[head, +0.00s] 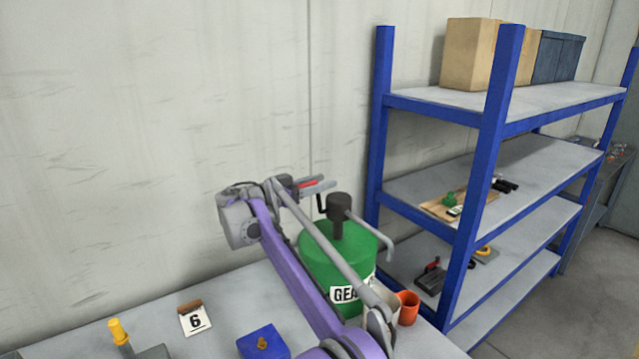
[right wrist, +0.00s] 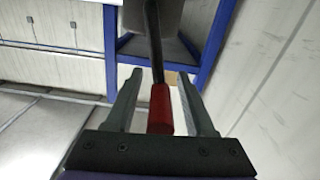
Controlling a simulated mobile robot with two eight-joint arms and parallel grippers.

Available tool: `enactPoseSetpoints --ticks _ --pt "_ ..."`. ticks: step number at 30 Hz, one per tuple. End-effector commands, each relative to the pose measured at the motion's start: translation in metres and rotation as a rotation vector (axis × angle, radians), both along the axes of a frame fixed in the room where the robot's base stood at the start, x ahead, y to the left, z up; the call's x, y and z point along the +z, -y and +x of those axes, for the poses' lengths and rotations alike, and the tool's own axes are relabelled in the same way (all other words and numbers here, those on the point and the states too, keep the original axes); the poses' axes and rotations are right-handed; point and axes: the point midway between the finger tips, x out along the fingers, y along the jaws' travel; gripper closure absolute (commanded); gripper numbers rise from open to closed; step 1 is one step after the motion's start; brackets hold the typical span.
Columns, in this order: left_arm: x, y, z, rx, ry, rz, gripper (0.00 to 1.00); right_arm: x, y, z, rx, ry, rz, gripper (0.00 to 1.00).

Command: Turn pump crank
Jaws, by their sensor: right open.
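The green drum (head: 320,262) stands on the bench, with a partly hidden "GEA" label on its front. A dark pump (head: 338,215) with a grey spout (head: 372,232) bending to the right sits on its lid. The pump's crank (head: 320,203) is on the left side and has a red handle (head: 309,182). My right gripper (head: 318,184) is at this handle. In the right wrist view the red handle (right wrist: 160,110) lies between the two open fingers (right wrist: 160,100), with a visible gap on each side. The dark crank rod (right wrist: 153,50) runs away from it. My left gripper is not in view.
An orange cup (head: 408,308) and a pale container (head: 380,318) stand beside the drum. A blue block (head: 263,342), a number 6 card (head: 195,319) and a yellow-topped item (head: 119,332) are on the bench (head: 235,300). A blue shelf rack (head: 482,170) stands right of the drum.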

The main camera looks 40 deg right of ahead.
Motion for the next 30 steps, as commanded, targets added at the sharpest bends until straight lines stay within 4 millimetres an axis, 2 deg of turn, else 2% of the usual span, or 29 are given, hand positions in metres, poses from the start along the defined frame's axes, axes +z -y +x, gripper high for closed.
enactPoseSetpoints --ticks 2,3,9,12,30 --pt "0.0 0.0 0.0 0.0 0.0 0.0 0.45 0.0 -0.0001 0.0 0.0 0.0 0.0 0.45" --pt "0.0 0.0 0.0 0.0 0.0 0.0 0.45 0.0 -0.0002 0.0 0.0 0.0 0.0 0.49" --pt "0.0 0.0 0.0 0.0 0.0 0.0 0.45 0.0 -0.0003 0.0 0.0 0.0 0.0 0.85" --pt "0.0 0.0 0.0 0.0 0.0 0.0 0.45 0.0 -0.0004 0.0 0.0 0.0 0.0 1.0" --pt "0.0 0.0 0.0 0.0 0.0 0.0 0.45 -0.0002 -0.0005 0.0 0.0 0.0 0.0 1.0"
